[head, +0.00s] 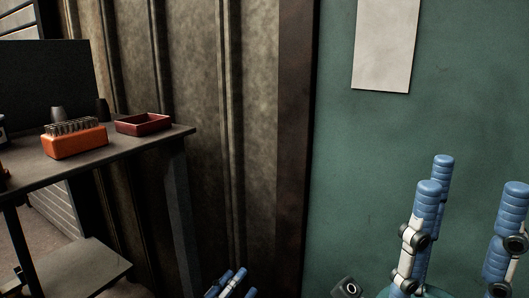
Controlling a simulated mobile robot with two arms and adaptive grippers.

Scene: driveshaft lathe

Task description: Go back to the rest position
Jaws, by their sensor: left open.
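My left gripper (232,281) shows only at the bottom edge of the head view, as blue finger parts cut off by the frame. It is open, and I see nothing held in the part that shows. My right gripper (474,188) is at the lower right, in front of the green wall. Its blue segmented fingers with white and black joints point upward. They stand well apart with nothing between them, so it is open and empty. Its base is cut off by the bottom edge.
A dark table (160,139) stands at the left, clear of both grippers. On it are an orange block (75,144) with several metal pins and a dark red tray (143,124). Behind stand a ribbed wall (180,60) and a green wall (400,130) with a white sheet (385,45).

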